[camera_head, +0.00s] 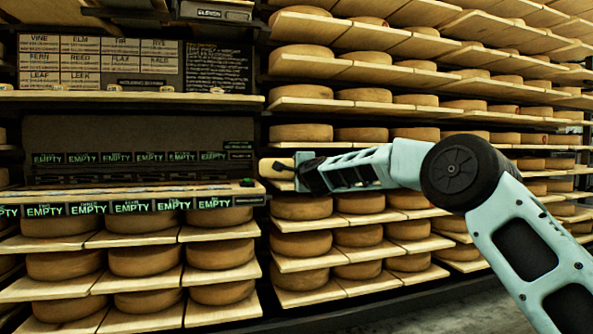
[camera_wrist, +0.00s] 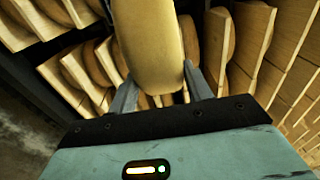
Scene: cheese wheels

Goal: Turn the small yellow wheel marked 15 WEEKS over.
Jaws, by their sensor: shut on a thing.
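A small yellow wheel (camera_wrist: 150,45) fills the top middle of the wrist view, between the two fingers of my gripper (camera_wrist: 158,85). My gripper is shut on it. The wheel shows as a tall rounded band, so it seems to stand on edge relative to the wrist camera. No marking can be read on it, so I cannot confirm 15 WEEKS. In the head view my gripper (camera_head: 288,172) is at mid-height in front of the racks, just right of the left shelf's end.
Racks of boards with larger cheese wheels (camera_head: 302,207) stand close behind and right of my arm. At left is a shelf (camera_head: 120,194) with a row of green EMPTY labels (camera_head: 131,206). Wheels sit on boards below it. A label board (camera_head: 105,62) hangs above. Floor (camera_head: 440,312) shows at bottom right.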

